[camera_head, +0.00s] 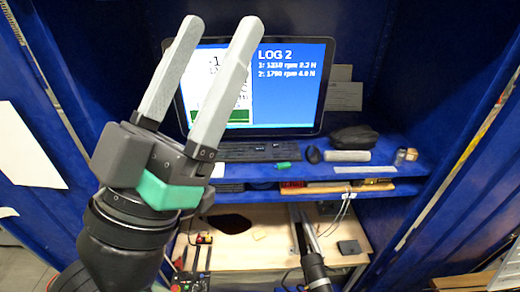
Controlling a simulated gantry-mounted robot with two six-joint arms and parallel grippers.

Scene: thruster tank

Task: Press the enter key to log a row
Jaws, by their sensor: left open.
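The black keyboard (258,152) lies on the blue shelf below the monitor. Its left part is hidden behind my left gripper, and single keys, the enter key among them, are too small to tell. The monitor (290,85) shows "LOG 2" with two rows, 1310 rpm 2.2 N and 1790 rpm 4.0 N as best I can read. My left gripper (219,30) is open and empty, its two grey fingers pointing up in front of the monitor's left side.
A black mouse (313,155), a green item (283,165), a grey block (347,156) and a black pouch (354,137) lie right of or near the keyboard. Blue cabinet walls stand on both sides. A wooden lower surface (262,235) holds tools and a dark patch.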

